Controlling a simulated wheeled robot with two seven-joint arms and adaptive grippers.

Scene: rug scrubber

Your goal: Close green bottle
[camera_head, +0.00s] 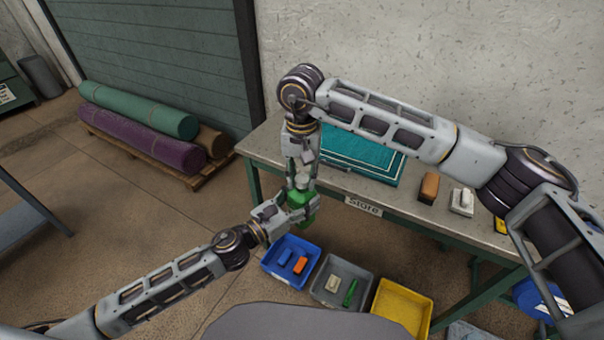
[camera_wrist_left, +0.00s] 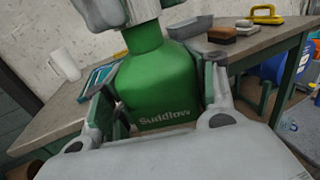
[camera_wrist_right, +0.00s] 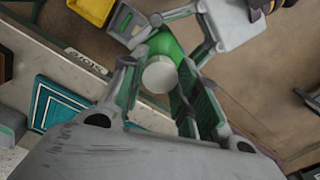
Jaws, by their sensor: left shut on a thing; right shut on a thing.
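The green bottle (camera_head: 303,206) is held upright in the air in front of the workbench. My left gripper (camera_head: 290,208) is shut on its body. The left wrist view shows the bottle (camera_wrist_left: 157,85), lettered "Suddlow", between both fingers. My right gripper (camera_head: 302,178) is above the bottle, shut on the white cap (camera_head: 302,181). In the right wrist view the round cap (camera_wrist_right: 160,75) is between the fingers and over the green bottle (camera_wrist_right: 165,43). The joint between cap and neck is hidden, so I cannot tell whether the cap is seated.
A blue bin (camera_head: 291,261), a grey bin (camera_head: 341,283) and a yellow bin (camera_head: 402,307) stand below the bottle. The workbench (camera_head: 400,200) carries a teal folded rug (camera_head: 358,160), a brown brush (camera_head: 429,187) and a white-topped brush (camera_head: 462,201). Rolled rugs (camera_head: 140,120) lie at left.

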